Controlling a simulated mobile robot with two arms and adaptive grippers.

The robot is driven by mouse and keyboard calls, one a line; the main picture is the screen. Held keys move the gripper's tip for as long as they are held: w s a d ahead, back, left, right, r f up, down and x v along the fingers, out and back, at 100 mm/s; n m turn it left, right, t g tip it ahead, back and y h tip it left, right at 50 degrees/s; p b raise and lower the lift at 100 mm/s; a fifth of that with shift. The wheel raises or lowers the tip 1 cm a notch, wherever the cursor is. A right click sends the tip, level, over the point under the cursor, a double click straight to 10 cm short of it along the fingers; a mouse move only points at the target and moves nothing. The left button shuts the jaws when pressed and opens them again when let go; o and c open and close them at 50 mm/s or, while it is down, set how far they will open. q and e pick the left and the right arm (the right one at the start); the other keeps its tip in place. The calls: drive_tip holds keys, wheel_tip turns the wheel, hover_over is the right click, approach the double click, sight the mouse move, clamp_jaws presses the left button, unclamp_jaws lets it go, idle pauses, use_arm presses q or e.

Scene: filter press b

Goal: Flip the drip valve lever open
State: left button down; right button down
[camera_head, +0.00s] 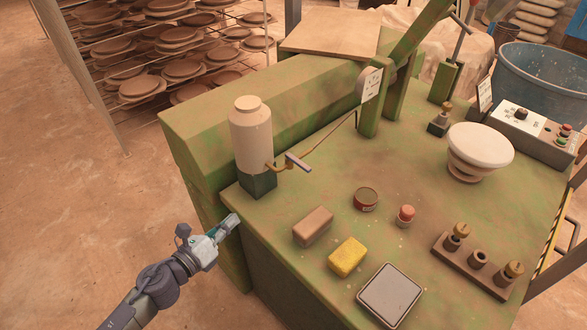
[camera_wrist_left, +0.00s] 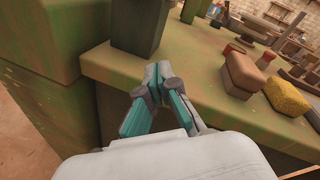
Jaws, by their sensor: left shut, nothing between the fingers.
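The drip valve lever (camera_head: 298,161) is a small grey bar on a brass pipe (camera_head: 272,167) at the foot of a cream bottle (camera_head: 251,133). The bottle stands on a dark green block (camera_head: 257,184) at the bench's left corner. The lever does not show in the left wrist view, where the block (camera_wrist_left: 138,24) shows at the top. My left gripper (camera_head: 232,221) is shut and empty, beside the bench's left edge, below and left of the lever and apart from it. In the left wrist view its fingertips (camera_wrist_left: 157,75) meet. My right gripper is not in view.
On the green bench (camera_head: 330,235) are a brown block (camera_head: 313,227), a yellow sponge (camera_head: 347,257), a red tin (camera_head: 366,199), a grey pad (camera_head: 390,295) and a white bowl (camera_head: 480,146). A thin line runs up from near the lever to a gauge plate (camera_head: 372,84).

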sight(302, 168)
use_arm(q)
drive_tip(key=s+d+r+m+h, duration=0.1)
drive_tip(key=d+r+m+h, duration=0.1)
drive_tip(key=r+m, duration=0.2)
drive_tip(key=s+d+r+m+g+h, duration=0.1)
drive_tip(key=s+d+r+m+h, duration=0.1)
drive_tip(key=r+m, duration=0.3)
drive_tip(key=shift+d+r, duration=0.75)
drive_tip(key=shift+r, duration=0.1)
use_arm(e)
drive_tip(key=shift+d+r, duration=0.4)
